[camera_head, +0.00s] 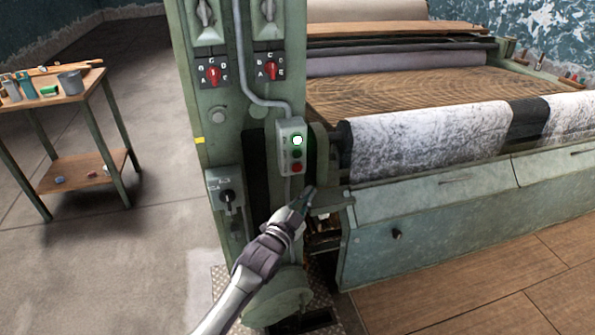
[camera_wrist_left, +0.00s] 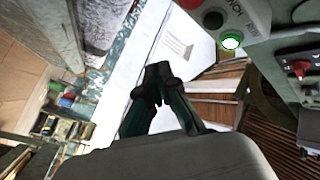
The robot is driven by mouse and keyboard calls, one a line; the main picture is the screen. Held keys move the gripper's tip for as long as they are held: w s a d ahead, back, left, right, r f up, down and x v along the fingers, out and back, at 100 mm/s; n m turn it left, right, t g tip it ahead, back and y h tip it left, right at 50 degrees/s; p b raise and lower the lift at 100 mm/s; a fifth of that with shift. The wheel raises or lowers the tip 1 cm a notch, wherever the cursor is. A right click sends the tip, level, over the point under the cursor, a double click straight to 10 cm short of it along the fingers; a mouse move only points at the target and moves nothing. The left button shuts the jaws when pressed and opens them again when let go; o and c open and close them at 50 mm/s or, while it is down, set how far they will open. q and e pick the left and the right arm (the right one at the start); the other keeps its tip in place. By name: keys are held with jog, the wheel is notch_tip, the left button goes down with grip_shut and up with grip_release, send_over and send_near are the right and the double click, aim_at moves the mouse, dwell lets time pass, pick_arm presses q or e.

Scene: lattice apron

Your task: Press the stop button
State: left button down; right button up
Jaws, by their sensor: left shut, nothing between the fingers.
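A small grey-green control box (camera_head: 284,132) is fixed to the machine's green column in the head view. It carries a glowing white-green button (camera_head: 297,140) on top, a dark green button (camera_head: 297,153) in the middle and a red button (camera_head: 296,167) at the bottom. My left gripper (camera_head: 308,194) is shut and empty, just below and slightly right of the red button, with a gap in the picture. In the left wrist view the shut fingers (camera_wrist_left: 158,80) point up, and the red button (camera_wrist_left: 189,3) is cut by the top edge. My right gripper is out of view.
The column (camera_head: 222,128) also bears red rotary knobs (camera_head: 212,73) and a black switch (camera_head: 228,197). A patterned cloth roller (camera_head: 430,138) and machine bed lie right. A wooden table (camera_head: 60,100) with tools stands left. Floor is open between table and column.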

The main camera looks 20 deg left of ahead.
aim_at(297, 168)
pick_arm(q)
jog(key=w+a+b, duration=0.3)
jog(key=w+a, duration=0.1)
jog(key=w, duration=0.2)
dwell(0.6)
jog(key=shift+w+a, duration=0.1)
jog(key=shift+a, duration=0.05)
dwell(0.8)
jog(key=shift+w+a+f+b, duration=0.1)
jog(key=shift+w+a+b, duration=0.05)
jog(key=shift+w+b, duration=0.15)
jog(key=shift+w+a+b, duration=0.3)
jog(key=shift+w, duration=0.1)
dwell(0.8)
jog(key=shift+s+d, duration=0.1)
jog(key=shift+s+d+p, duration=0.4)
jog(key=shift+s+p, duration=0.25)
jog(key=shift+s, duration=0.05)
